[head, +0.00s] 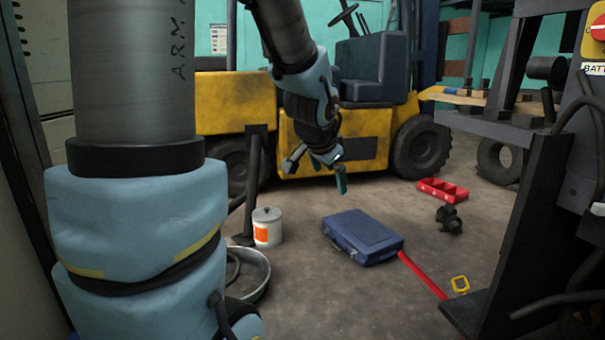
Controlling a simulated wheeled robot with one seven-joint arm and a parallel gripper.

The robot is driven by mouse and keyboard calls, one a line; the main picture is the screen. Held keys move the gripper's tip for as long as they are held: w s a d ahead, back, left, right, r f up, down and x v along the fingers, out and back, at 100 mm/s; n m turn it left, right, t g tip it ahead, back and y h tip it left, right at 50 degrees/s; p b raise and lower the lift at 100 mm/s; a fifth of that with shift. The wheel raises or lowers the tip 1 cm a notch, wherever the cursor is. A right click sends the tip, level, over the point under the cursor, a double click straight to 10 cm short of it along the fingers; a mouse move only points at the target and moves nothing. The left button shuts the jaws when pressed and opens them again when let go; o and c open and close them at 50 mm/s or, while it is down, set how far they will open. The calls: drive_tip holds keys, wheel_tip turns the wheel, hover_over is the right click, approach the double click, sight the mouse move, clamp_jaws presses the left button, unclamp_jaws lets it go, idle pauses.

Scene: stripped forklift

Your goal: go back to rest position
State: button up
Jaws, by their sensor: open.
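My gripper (339,174) hangs from my arm near the middle of the head view, in front of the yellow forklift. Its fingers are apart and nothing shows between them. It is above the floor and appears clear of the blue case (362,237), which lies closed on the ground below it. The large blue-grey arm link at the left is mine and hides part of the floor and wall behind it.
The yellow forklift (232,105) stands behind. A white can (267,228) and a round pan (252,277) are at left. Dark machinery (519,235) borders the right.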

drive_tip(key=s+a+f+n+g+y, duration=0.2)
drive_tip(key=s+a+f+n+g, duration=0.4)
drive_tip(key=s+a+f+n, duration=0.55)
wheel_tip(320, 180, up, 29)
drive_tip(key=s+a+m+p, duration=0.1)
drive_tip(key=p, duration=2.6)
drive_tip(key=shift+s+m+p, duration=0.35)
drive_tip(key=shift+s+p, duration=0.05)
drive_tip(key=shift+o, duration=0.5)
drive_tip(key=shift+r, duration=0.15)
